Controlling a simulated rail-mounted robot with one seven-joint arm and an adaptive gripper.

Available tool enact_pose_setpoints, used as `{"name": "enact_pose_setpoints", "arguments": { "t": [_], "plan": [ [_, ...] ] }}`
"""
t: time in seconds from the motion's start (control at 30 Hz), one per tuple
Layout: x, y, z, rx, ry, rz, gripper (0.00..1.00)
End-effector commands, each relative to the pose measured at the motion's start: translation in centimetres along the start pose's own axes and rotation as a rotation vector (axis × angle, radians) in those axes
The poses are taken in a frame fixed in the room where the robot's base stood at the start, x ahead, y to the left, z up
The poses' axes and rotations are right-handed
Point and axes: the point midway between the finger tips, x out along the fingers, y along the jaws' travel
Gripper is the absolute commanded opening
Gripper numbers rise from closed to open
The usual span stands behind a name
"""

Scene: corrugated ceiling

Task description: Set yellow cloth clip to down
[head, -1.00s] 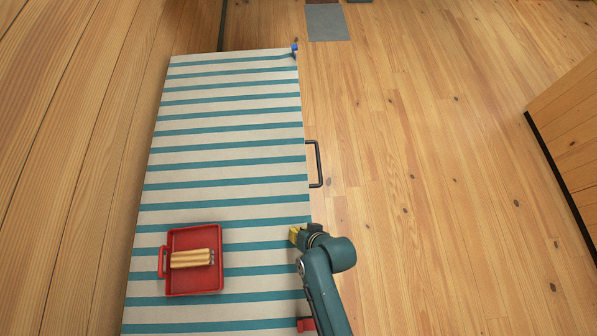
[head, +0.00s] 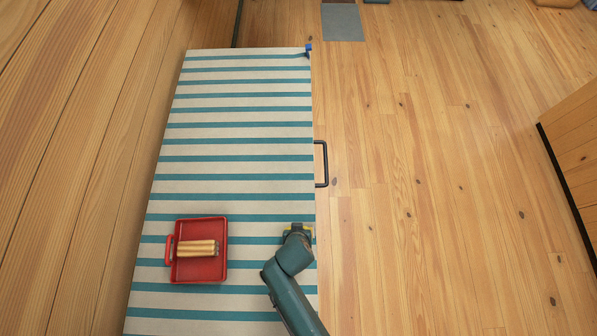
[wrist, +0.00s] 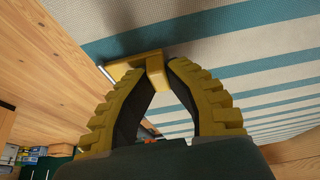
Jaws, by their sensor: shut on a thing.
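The yellow cloth clip (wrist: 138,66) sits at the edge of the striped cloth (wrist: 262,97) in the wrist view, with a thin metal pin showing at its left. My gripper (wrist: 158,60) has its ribbed yellow-olive fingers closed on the clip's yellow tab. The lower part of the tab shows between the fingers. In the head view my gripper (head: 298,230) is at the right edge of the cloth-covered table, near its front. My wrist mostly hides the clip there, and whether it is up or down cannot be told.
A red tray (head: 220,270) holding several light wooden sticks (head: 197,248) lies left of my gripper. A blue clip (head: 309,49) is at the far right corner. A black handle (head: 325,164) juts from the table's right side. The floor right of the table is clear.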

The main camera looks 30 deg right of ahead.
Motion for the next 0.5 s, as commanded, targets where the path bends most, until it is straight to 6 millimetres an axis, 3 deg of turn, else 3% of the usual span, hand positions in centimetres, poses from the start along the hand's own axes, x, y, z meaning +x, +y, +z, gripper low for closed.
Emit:
{"name": "enact_pose_setpoints", "arguments": {
  "t": [0.1, 0.13, 0.27, 0.5],
  "plan": [
    [0.14, 0.05, 0.21, 0.000, -0.004, -0.001, 0.00],
    [0.14, 0.06, 0.22, 0.000, -0.004, -0.001, 0.19],
    [0.13, 0.06, 0.20, 0.000, -0.004, -0.001, 0.43],
    [0.06, 0.03, 0.12, 0.000, -0.003, -0.002, 0.43]
  ]
}}
